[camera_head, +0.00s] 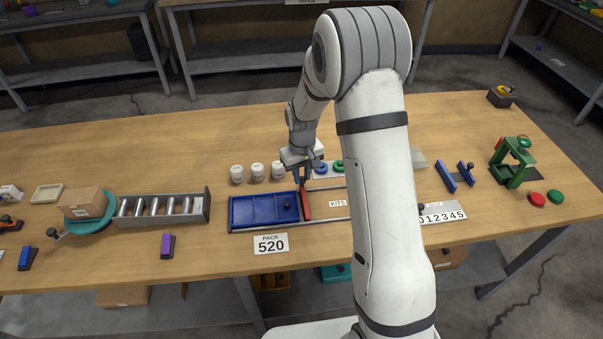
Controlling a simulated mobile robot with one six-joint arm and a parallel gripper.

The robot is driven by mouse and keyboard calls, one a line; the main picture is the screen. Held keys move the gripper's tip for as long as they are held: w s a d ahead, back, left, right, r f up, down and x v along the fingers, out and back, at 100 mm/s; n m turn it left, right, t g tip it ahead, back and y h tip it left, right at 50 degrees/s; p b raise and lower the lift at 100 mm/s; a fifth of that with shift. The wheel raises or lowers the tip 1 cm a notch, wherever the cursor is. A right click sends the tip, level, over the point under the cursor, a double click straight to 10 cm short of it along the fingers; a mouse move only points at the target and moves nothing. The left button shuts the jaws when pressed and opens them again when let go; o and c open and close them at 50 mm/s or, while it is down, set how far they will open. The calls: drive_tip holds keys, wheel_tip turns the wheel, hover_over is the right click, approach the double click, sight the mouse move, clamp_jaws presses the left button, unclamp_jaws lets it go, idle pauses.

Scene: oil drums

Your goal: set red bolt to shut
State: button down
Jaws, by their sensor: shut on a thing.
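The red bolt (305,206) is a narrow red bar at the right end of a blue panel (265,209). It runs across the long grey frame (240,230) that holds the panel. My gripper (302,181) points down at the far end of the red bolt and is shut on it. The fingers and the exact grip are small and partly dark in this view. I cannot tell from here whether the bolt is set to open or shut.
White round canisters (257,170) stand just behind the blue panel. A grey roller tray (160,208) and a cardboard box (83,204) are at the left. A green press (513,162) stands at the right. My arm hides part of the table's middle.

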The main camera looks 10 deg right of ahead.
drive_tip(key=shift+s, duration=0.2)
drive_tip(key=c, duration=1.4)
unclamp_jaws()
drive_tip(key=shift+s, duration=0.1)
drive_tip(key=shift+o, duration=0.7)
drive_tip(key=shift+r, duration=0.1)
wheel_tip(320, 180, up, 7)
drive_tip(key=shift+r+b, duration=0.2)
drive_tip(key=shift+b, duration=0.5)
drive_tip(key=shift+r, duration=0.1)
